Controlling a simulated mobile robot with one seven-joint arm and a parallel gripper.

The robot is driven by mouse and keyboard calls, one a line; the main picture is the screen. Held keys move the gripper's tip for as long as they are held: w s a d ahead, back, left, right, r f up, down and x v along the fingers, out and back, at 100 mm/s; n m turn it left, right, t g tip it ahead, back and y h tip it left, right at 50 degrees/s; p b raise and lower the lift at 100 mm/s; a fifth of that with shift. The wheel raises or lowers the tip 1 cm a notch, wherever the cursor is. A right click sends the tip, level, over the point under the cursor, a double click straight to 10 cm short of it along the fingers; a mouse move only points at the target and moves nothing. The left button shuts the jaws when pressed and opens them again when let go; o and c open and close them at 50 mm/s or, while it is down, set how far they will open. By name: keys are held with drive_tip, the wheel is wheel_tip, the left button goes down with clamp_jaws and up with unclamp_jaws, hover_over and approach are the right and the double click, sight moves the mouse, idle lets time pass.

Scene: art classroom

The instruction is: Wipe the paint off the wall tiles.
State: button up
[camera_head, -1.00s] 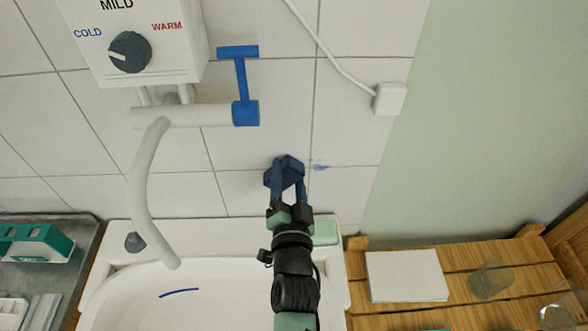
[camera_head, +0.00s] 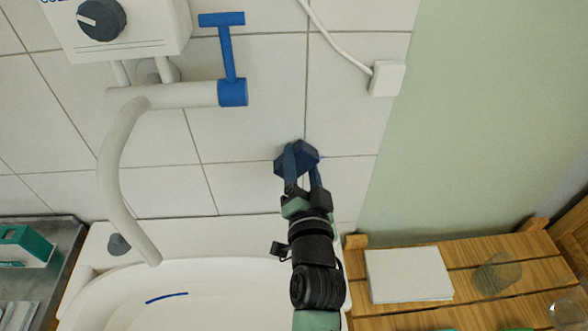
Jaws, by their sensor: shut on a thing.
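My gripper (camera_head: 303,170) is shut on a dark blue block-like wiper (camera_head: 297,154), perhaps a sponge or cloth. It holds the wiper up at the white wall tiles (camera_head: 255,130), close to a vertical grout line; whether it presses on the tiles I cannot tell exactly. No paint shows on the visible tiles. The tile area behind the wiper and gripper is hidden.
A white sink (camera_head: 230,290) with a blue streak (camera_head: 167,297) inside lies below. A white spout (camera_head: 115,190) and blue lever tap (camera_head: 231,60) are left of my gripper. A white wall box (camera_head: 386,78) is upper right. A wooden bench (camera_head: 480,259) holds paper (camera_head: 408,274).

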sight(319, 163)
drive_tip(key=shift+d+f+b, duration=0.2)
drive_tip(key=shift+d+b, duration=0.95)
drive_tip(key=shift+b, duration=0.2)
drive_tip(key=shift+d+r+b, duration=0.15)
drive_tip(key=shift+d+b, duration=0.4)
drive_tip(key=shift+d, duration=0.15)
drive_tip(key=d+b, duration=0.2)
drive_tip(key=shift+d, duration=0.7)
drive_tip(key=shift+a, duration=0.1)
drive_tip(key=shift+a+r+p, duration=0.15)
drive_tip(key=shift+a+p, duration=0.25)
drive_tip(key=shift+a, duration=0.25)
drive_tip(key=shift+w+a+p, duration=0.1)
drive_tip(key=shift+a+p, duration=0.65)
drive_tip(key=shift+a, duration=0.5)
drive_tip(key=shift+a+r+p, duration=0.1)
drive_tip(key=shift+a+p, duration=1.65)
drive_tip(key=shift+a, duration=0.05)
